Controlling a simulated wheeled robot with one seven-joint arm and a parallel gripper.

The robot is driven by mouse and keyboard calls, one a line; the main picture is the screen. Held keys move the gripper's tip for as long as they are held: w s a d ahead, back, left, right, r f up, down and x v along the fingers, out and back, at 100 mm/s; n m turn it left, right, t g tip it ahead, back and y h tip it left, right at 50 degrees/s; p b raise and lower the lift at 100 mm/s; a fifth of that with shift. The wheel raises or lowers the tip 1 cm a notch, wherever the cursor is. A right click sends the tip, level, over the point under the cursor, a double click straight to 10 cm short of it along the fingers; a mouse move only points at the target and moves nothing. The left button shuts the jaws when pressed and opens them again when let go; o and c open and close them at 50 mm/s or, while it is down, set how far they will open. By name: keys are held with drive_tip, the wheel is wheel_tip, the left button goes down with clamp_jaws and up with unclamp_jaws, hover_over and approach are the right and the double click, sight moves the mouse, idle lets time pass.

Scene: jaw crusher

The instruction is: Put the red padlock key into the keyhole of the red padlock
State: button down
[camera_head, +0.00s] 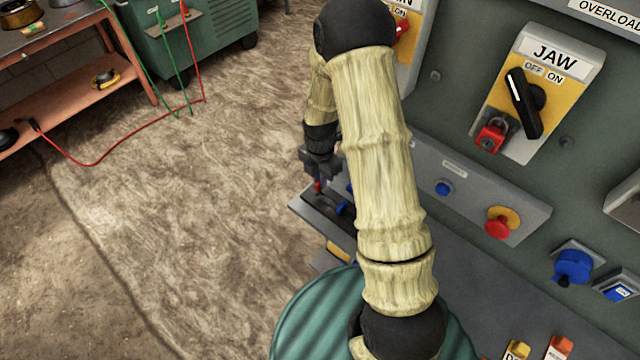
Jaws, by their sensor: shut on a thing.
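The red padlock (491,136) hangs on the yellow and white JAW switch plate, below and left of the black rotary knob. My gripper (318,177) is at the left of the panel, above a dark tray, and is shut on the small red key (318,187). Only a bit of the key's red part shows below the fingers. I cannot tell whether the key touches the tray. The gripper is well to the left of the padlock and apart from it. The padlock's keyhole is too small to make out clearly.
The dark tray (308,207) also holds a blue item (342,208). My arm hides part of the panel. A red push button (498,225), a blue padlock (572,266) and the JAW knob (523,102) stick out.

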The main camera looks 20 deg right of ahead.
wheel_tip(320, 180, up, 6)
drive_tip(key=shift+r, duration=0.25)
drive_tip(key=shift+f, duration=0.1)
idle(0.4)
